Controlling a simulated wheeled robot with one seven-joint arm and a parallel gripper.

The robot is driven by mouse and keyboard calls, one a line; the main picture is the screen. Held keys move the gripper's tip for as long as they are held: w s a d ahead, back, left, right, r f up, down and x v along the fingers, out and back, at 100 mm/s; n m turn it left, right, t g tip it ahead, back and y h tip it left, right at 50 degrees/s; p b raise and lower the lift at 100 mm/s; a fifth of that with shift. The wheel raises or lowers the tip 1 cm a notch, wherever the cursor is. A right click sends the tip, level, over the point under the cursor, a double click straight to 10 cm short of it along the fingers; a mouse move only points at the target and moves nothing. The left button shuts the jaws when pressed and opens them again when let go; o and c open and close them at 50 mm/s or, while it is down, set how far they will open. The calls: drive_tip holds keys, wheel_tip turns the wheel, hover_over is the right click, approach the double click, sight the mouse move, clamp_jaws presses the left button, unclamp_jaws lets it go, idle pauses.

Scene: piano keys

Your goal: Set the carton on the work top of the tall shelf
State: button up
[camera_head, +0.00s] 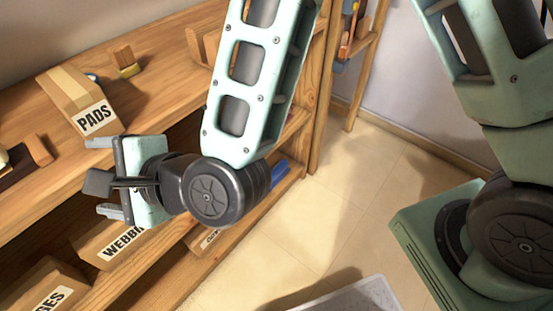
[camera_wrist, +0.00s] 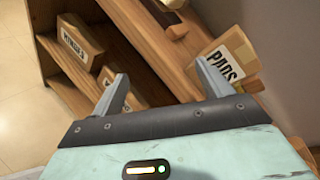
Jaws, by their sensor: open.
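A brown carton labelled PADS (camera_head: 72,88) stands at the front of the wooden work top (camera_head: 160,95) of the tall shelf. It also shows in the wrist view (camera_wrist: 236,48), beyond the right finger. My gripper (camera_head: 98,178) is open, in front of the shelf and below that carton in the head view. In the wrist view its two fingers (camera_wrist: 160,72) are apart with nothing held between them. A carton labelled WEBB… (camera_head: 98,250) lies on a lower shelf behind my gripper, which partly hides it.
Another carton, its label ending in GES (camera_head: 45,285), stands on the lower shelf. A small wooden block with yellow (camera_head: 125,60) and a dark tray (camera_head: 25,160) sit on the work top. A blue item (camera_head: 268,178) lies low in the shelf.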

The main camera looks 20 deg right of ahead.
drive_tip(key=s+d+n+g+h, duration=0.4)
drive_tip(key=d+n+h, duration=0.2)
drive_tip(key=d+n, duration=0.5)
drive_tip(key=s+d+n+g+h, duration=0.4)
drive_tip(key=d+n, duration=0.7)
drive_tip(key=d, duration=0.6)
drive_tip(key=shift+s+r+h, duration=0.4)
drive_tip(key=shift+r+h, duration=0.05)
drive_tip(key=shift+h, duration=0.45)
